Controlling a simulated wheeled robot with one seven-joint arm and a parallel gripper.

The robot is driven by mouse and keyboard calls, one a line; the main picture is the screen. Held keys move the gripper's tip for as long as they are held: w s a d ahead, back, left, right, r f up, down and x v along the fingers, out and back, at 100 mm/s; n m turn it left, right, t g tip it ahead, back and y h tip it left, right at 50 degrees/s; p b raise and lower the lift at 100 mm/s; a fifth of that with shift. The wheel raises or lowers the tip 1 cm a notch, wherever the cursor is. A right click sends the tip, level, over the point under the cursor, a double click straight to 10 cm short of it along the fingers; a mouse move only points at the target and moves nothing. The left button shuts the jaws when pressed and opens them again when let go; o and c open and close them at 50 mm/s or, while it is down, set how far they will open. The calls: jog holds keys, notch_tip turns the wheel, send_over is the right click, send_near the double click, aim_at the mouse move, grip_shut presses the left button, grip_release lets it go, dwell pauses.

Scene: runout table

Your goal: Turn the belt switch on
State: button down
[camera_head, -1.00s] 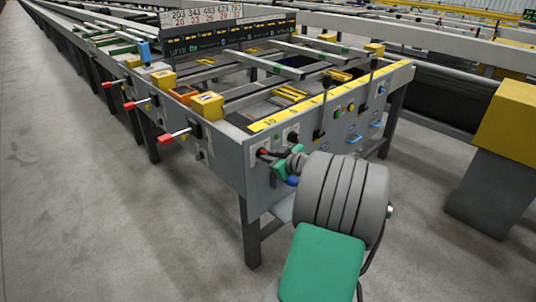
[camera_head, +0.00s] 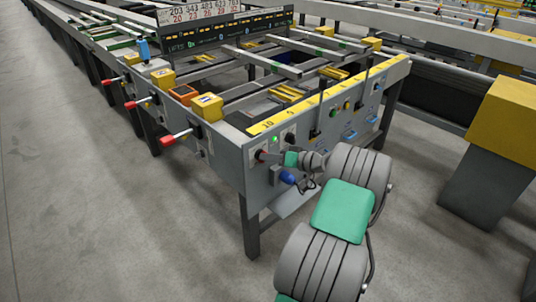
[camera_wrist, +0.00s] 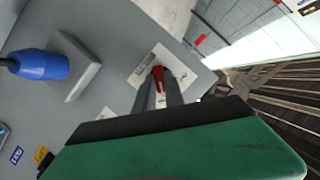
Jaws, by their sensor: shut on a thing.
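The belt switch (camera_head: 261,155) is a small red lever on a pale plate at the near left corner of the table's end panel. In the wrist view the red lever (camera_wrist: 158,76) stands between my two dark fingertips, in front of its white plate (camera_wrist: 141,70). My gripper (camera_head: 268,156) is at the switch, shut on the lever; it also shows in the wrist view (camera_wrist: 160,97). The fingers hide part of the lever and plate. A green lamp (camera_head: 275,139) glows just above and right of the switch.
A blue knob (camera_head: 288,177) on a grey block sits just below my gripper; it also shows in the wrist view (camera_wrist: 44,66). A black knob (camera_head: 290,138) is close on the right. Red-tipped levers (camera_head: 172,137) stick out from the left side. The left floor is clear.

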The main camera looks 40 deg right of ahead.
jog(key=shift+f+m+y+p, duration=0.1)
jog(key=shift+m+y+p, duration=0.3)
jog(key=shift+m, duration=0.2)
jog(key=c, duration=1.4)
grip_release()
jog(key=shift+c, duration=0.2)
jog(key=shift+d, duration=0.1)
jog(key=p+v, duration=0.2)
jog(key=v, duration=0.5)
jog(key=shift+s, duration=0.35)
